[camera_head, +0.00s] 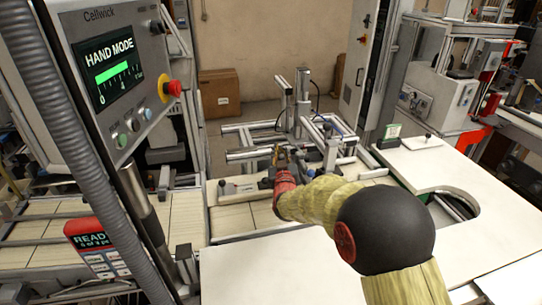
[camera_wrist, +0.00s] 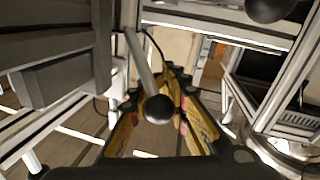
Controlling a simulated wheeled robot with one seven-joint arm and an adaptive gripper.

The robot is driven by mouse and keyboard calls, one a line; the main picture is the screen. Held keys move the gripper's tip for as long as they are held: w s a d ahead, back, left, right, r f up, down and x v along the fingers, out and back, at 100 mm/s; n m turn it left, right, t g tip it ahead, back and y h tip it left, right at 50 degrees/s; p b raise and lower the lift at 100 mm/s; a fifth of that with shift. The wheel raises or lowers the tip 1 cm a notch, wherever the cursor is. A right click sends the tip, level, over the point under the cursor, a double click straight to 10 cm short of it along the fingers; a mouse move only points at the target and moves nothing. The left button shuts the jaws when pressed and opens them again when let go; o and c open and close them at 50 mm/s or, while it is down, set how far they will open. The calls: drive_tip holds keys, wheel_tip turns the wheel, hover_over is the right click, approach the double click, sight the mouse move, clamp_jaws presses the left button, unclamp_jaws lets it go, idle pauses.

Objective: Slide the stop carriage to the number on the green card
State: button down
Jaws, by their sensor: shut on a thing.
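My gripper (camera_head: 280,160) reaches over the fixture in the middle of the head view. In the wrist view its yellow fingers (camera_wrist: 160,110) close on either side of a metal rod with a black ball knob (camera_wrist: 158,108), and it is shut on this handle. I take the handle to be on the stop carriage, whose body is mostly hidden by my gripper and arm. I cannot make out scale numbers near the gripper.
Metal profile frames (camera_head: 300,110) stand just beyond my gripper. A white table (camera_head: 450,175) with a round cut-out lies at right. A pale board (camera_head: 280,270) lies in front. A control panel (camera_head: 115,75) reading HAND MODE stands close at left.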

drive_tip(key=c, duration=1.7)
unclamp_jaws()
drive_tip(key=s, duration=1.2)
drive_tip(key=shift+d, duration=0.1)
